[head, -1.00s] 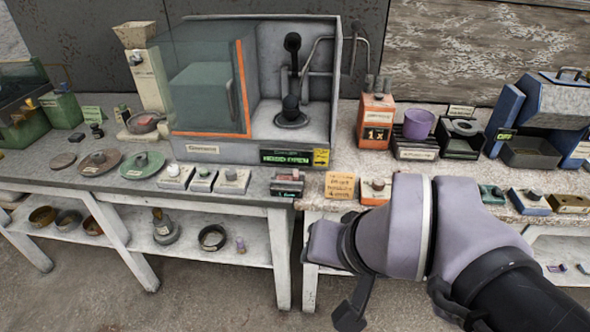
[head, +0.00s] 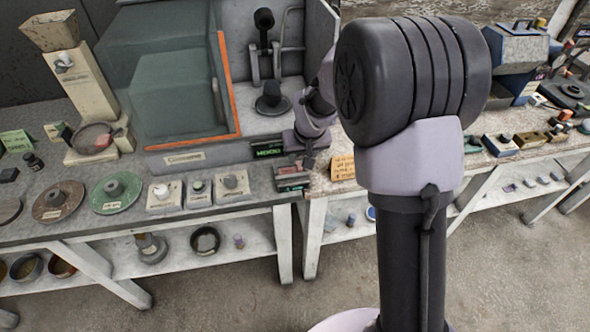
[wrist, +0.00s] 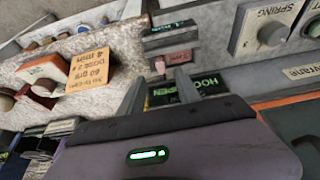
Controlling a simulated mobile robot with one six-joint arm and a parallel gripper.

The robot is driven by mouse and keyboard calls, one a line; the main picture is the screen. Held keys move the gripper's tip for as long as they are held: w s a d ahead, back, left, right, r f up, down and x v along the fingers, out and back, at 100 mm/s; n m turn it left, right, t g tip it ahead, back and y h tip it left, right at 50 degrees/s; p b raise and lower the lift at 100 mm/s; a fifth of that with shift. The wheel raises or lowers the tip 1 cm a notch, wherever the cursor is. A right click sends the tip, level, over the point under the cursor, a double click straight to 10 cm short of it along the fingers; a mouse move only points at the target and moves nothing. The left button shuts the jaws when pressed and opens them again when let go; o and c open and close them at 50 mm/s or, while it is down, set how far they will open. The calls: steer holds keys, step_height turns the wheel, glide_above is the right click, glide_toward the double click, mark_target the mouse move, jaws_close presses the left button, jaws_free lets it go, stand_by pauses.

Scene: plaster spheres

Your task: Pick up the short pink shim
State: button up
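A small dark stand (wrist: 170,30) with a green display carries a pink block (wrist: 181,59) in the wrist view, just beyond my fingertips. A smaller pink piece (wrist: 160,66) shows at its left end; I cannot tell whether it is separate, or which is the short shim. My gripper (wrist: 160,82) has two grey fingers spread apart with nothing seen between them. In the head view my gripper (head: 308,160) is small and partly hidden by my arm, over the stand (head: 292,178) at the bench's front edge.
A glass-fronted cabinet (head: 190,158) stands behind in the head view. White button boxes (head: 164,196) line the bench to the left, beside a green disc (head: 116,193). A lower shelf holds rings.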

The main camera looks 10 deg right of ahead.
mark_target(299, 165)
steer(key=b+x, duration=0.1)
steer(key=x, duration=0.2)
steer(key=b+x, duration=0.1)
steer(key=x, duration=0.1)
steer(key=shift+s+a+f+b, duration=0.1)
steer(key=shift+s+f+b, duration=0.1)
steer(key=shift+f+b, duration=0.1)
steer(key=shift+w+f, duration=0.1)
steer(key=shift+w, duration=0.1)
steer(key=shift+s, duration=0.1)
jaws_close()
